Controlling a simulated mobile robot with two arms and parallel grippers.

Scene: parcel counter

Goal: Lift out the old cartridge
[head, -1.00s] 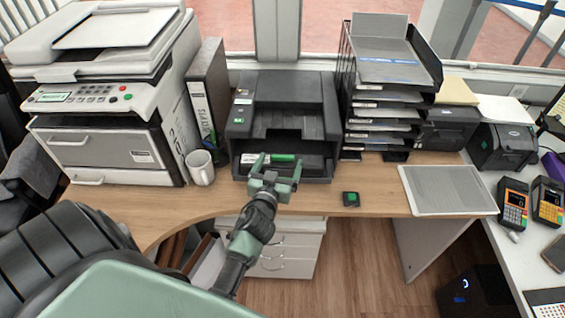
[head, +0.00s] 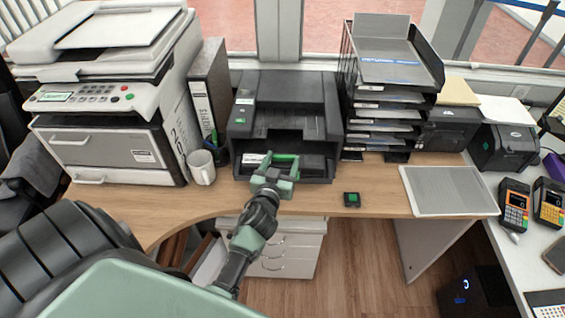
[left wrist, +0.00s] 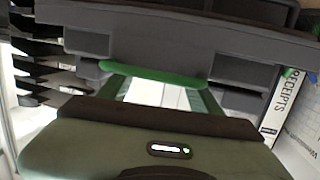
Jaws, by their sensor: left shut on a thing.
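The black printer (head: 285,92) stands on the desk with its front bay open. The old cartridge shows as a green grip bar (left wrist: 152,73) across the left wrist view, with a white surface beside it; most of it is hidden by my gripper and the bay. My left gripper (head: 282,163) is at the mouth of the bay, shut on the old cartridge at its green bar. A small black block with a green top (head: 351,199), perhaps another cartridge, lies on the desk to the right of the printer. My right gripper is not in view.
A white mug (head: 201,167) and a pen cup stand left of the printer, by a receipts binder (head: 209,95) and a large copier (head: 100,90). A paper-tray stack (head: 390,60) stands close on the right. A grey mat (head: 447,190) lies farther right.

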